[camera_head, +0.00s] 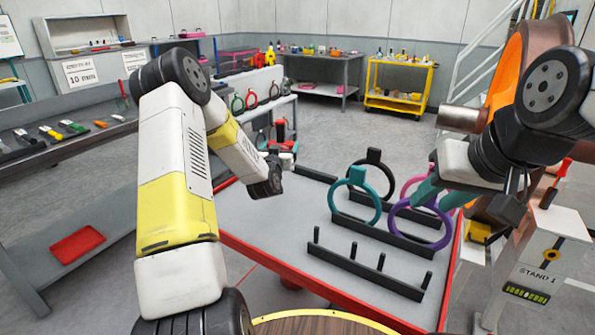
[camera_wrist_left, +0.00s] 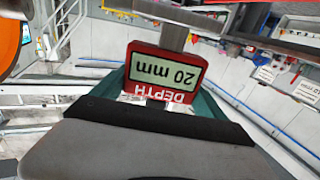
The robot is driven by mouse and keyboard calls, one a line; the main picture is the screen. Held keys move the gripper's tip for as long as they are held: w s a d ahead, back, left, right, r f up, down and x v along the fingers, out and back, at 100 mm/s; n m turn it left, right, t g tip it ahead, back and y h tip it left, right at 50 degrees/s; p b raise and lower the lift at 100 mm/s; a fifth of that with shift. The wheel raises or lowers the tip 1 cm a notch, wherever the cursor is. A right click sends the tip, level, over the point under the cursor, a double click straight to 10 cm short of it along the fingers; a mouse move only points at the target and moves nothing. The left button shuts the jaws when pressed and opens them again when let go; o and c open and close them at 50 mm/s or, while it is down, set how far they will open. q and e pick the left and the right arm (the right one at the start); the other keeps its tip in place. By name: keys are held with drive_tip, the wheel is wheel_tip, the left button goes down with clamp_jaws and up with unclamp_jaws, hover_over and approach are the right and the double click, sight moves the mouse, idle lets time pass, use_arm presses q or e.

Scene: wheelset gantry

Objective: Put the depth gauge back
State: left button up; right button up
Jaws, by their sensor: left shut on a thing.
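My left gripper (camera_head: 284,152) is shut on the depth gauge (camera_head: 281,131), which shows small and partly hidden above the grey-topped table. In the left wrist view the depth gauge (camera_wrist_left: 165,75) fills the middle. It has a red body and a pale display reading 20 mm, upside down in that picture, and a grey metal bar (camera_wrist_left: 175,36) runs up from it. Its lower edge is hidden by my gripper. My right gripper (camera_head: 445,197) is at the right, beside the purple ring (camera_head: 420,241); whether it is open or shut is unclear.
The red-edged table (camera_head: 285,215) carries teal (camera_head: 353,207) and black rings on dark racks and a dark pegged rail (camera_head: 368,269). A tool bench (camera_head: 75,142) stands at left. STAND 1 (camera_head: 540,270) and a large orange-brown wheel (camera_head: 517,62) are at right. A yellow cart (camera_head: 398,101) stands behind.

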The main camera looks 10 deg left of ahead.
use_arm(q)
wheel_tip(320, 180, down, 7)
drive_tip(key=shift+f, duration=0.25)
drive_tip(key=shift+f, duration=0.1)
drive_tip(key=shift+s+f, duration=0.1)
drive_tip(key=shift+f, duration=0.4)
drive_tip(key=o, duration=1.7)
drive_tip(key=shift+f, duration=0.1)
drive_tip(key=shift+o, duration=1)
drive_tip(key=shift+f, duration=0.15)
